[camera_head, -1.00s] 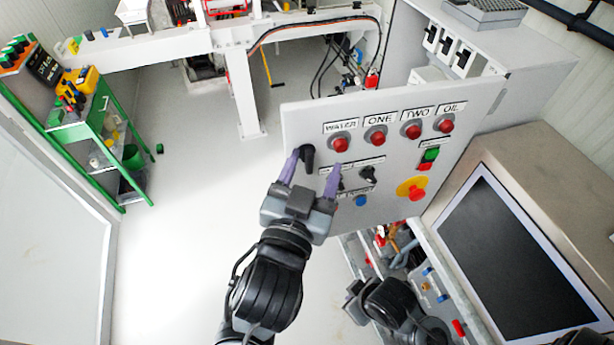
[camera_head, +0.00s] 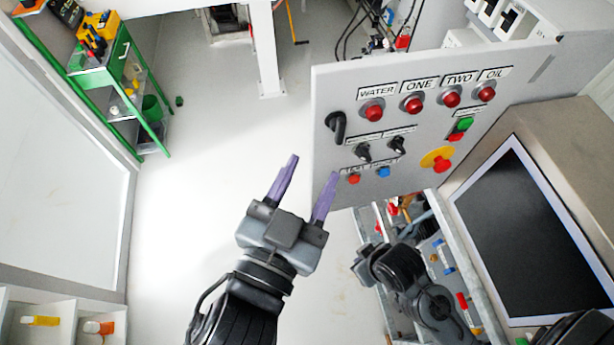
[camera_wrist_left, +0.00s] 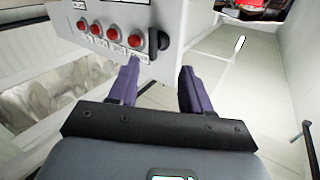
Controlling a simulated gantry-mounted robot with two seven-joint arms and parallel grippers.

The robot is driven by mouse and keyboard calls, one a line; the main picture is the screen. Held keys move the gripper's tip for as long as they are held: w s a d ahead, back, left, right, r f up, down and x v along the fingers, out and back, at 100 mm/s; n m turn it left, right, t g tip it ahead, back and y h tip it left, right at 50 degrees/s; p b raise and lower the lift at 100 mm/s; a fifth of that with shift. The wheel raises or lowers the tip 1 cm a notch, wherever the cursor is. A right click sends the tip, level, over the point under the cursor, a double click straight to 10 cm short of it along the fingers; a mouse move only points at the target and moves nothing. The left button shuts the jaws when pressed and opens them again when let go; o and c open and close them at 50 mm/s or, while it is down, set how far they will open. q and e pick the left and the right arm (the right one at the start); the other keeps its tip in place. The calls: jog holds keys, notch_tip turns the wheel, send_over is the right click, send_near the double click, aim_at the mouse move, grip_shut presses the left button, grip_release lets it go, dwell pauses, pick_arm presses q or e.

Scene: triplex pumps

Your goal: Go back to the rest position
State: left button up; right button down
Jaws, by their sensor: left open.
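My left gripper (camera_head: 312,168) is open and empty in the head view, its two purple fingers spread and pointing up. It is just left of and below the grey control panel (camera_head: 420,120), with the right finger overlapping the panel's lower left edge. The black rotary handle (camera_head: 336,126) is above the fingers. In the left wrist view the open fingers (camera_wrist_left: 160,72) show with nothing between them, and the panel (camera_wrist_left: 165,15) is beyond them. My right gripper (camera_head: 372,265) is low, below the panel; its fingers cannot be made out.
A monitor (camera_head: 520,235) stands at the right. A green shelf cart (camera_head: 110,75) is at the upper left, and a white rack (camera_head: 60,315) at the lower left. Open white floor (camera_head: 200,150) lies left of my left gripper. Below the panel is a cluttered rack.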

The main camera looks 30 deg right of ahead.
dwell(0.4)
pick_arm(q)
jog(key=w+a+f+n+g+y+p, duration=0.1)
jog(key=a+f+n+g+y+p, duration=0.1)
jog(key=a+f+n+y+p, duration=1)
jog(key=s+a+f+m+g, duration=0.1)
jog(key=s+a+f+g, duration=0.2)
jog(key=a+f, duration=0.3)
jog(key=s+a+f+m+g+y, duration=0.1)
jog(key=s+a+f+g, duration=0.2)
jog(key=a, duration=1.1)
jog(key=s+f, duration=0.3)
jog(key=f, duration=0.1)
jog(key=shift+a+y+b, duration=0.3)
jog(key=shift+a, duration=0.05)
